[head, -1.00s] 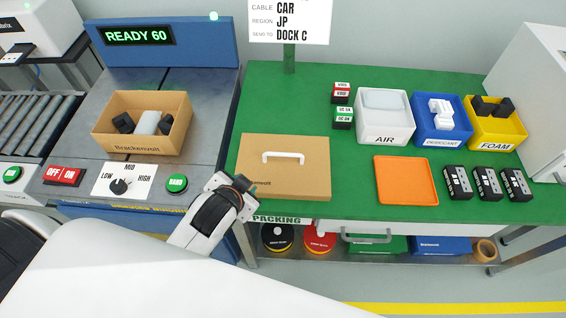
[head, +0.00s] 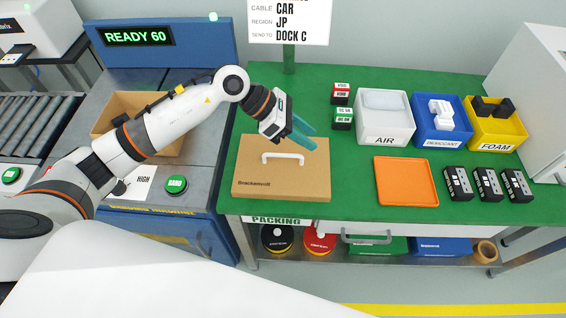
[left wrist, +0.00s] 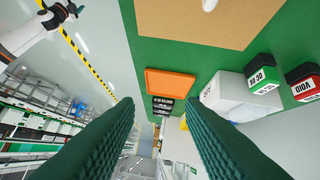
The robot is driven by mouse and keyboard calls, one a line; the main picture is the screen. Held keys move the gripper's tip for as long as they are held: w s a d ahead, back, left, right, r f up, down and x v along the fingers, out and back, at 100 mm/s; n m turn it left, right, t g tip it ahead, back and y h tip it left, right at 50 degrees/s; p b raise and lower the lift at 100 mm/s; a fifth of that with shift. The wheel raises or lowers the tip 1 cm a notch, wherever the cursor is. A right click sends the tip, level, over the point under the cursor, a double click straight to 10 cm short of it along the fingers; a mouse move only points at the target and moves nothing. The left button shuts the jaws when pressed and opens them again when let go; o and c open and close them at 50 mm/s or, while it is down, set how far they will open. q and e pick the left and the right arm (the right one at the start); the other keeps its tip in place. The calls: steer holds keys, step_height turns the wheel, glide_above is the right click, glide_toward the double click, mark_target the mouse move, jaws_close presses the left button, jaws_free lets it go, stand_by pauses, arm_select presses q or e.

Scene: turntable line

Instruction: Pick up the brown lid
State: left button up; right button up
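The brown lid (head: 281,182) lies flat on the green table, with a white bar handle (head: 283,157) on top. Its brown surface also fills the top of the left wrist view (left wrist: 205,28), where the handle is mostly cut off. My left gripper (head: 303,131) is above the lid's far right part, just beyond the handle and apart from it. Its two teal fingers are spread with nothing between them in the left wrist view (left wrist: 158,120). My right gripper (left wrist: 63,12) seems to show small at the top left of the left wrist view; its fingers are unclear.
An open brown box (head: 105,112) is partly hidden behind my left arm. Red and green label blocks (head: 342,93), the white AIR bin (head: 384,136), blue bin (head: 440,137) and yellow bin (head: 496,140) stand behind. An orange tray (head: 405,181) lies right of the lid.

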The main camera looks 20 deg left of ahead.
mark_target(283, 156)
arm_select(q)
steer(key=w+a+f+m+y, duration=0.1)
steer(key=w+a+f+y, duration=0.1)
steer(key=a+y, duration=0.5)
steer(key=shift+g+h, duration=0.4)
steer(key=shift+h, duration=0.3)
steer(key=f, duration=0.2)
steer(key=f+p, duration=0.1)
steer(key=f, duration=0.3)
steer(key=shift+w+a+f, duration=0.1)
steer(key=shift+a, duration=0.15)
steer(key=x, duration=0.1)
steer(key=p+x, duration=0.1)
steer(key=x, duration=0.1)
steer(key=s+p+x, duration=0.1)
steer(key=x, duration=0.1)
steer(key=shift+w+d+f, duration=0.1)
steer(key=shift+w+f, duration=0.05)
steer(key=shift+f, duration=0.15)
jaws_close()
